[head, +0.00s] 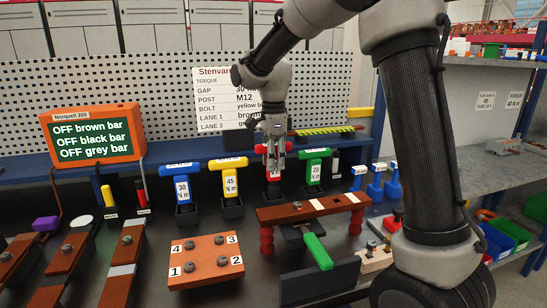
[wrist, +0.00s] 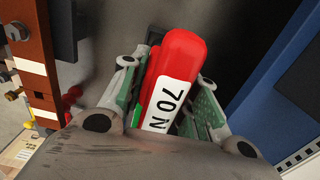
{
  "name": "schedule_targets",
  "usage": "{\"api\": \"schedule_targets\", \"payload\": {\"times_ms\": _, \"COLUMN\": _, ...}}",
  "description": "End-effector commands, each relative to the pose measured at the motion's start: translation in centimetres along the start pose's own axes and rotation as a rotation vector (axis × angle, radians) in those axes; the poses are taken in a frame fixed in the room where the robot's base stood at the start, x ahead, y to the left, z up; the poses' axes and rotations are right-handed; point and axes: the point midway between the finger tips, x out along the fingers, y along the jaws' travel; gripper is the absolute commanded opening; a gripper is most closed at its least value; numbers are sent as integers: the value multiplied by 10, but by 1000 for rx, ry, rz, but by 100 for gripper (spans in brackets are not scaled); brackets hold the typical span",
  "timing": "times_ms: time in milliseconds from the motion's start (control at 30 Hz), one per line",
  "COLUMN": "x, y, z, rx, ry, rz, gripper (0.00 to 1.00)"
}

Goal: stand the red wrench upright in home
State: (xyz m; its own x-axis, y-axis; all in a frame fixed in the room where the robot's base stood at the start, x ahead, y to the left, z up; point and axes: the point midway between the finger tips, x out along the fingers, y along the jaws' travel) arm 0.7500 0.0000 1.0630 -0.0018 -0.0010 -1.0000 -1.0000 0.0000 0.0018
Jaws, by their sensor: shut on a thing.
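The red wrench (wrist: 180,58) lies between the two pads of my gripper (wrist: 165,100) in the wrist view, with its white "70 N" label facing the camera. My gripper is shut on it. In the head view my gripper (head: 273,150) points down at the tool row, and the red wrench (head: 273,175) shows below it, roughly upright, between the yellow and green wrenches. A dark holder lies around its lower end; I cannot tell whether the wrench is seated in it. The wrench's far end is hidden in the wrist view.
The blue wrench (head: 181,185), yellow wrench (head: 231,183) and green wrench (head: 314,168) stand upright in dark holders on both sides. A brown bar fixture (head: 310,207) with a green-handled tool (head: 318,251) stands in front. An orange numbered plate (head: 205,262) lies front left. A perforated panel is behind.

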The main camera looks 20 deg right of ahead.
Motion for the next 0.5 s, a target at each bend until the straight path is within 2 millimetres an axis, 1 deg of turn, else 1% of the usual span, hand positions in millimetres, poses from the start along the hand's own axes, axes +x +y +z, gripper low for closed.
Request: {"api": "schedule_targets", "payload": {"times_ms": 500, "x": 12, "y": 0, "z": 0, "rx": 0, "ry": 0, "rz": -1, "gripper": 0}}
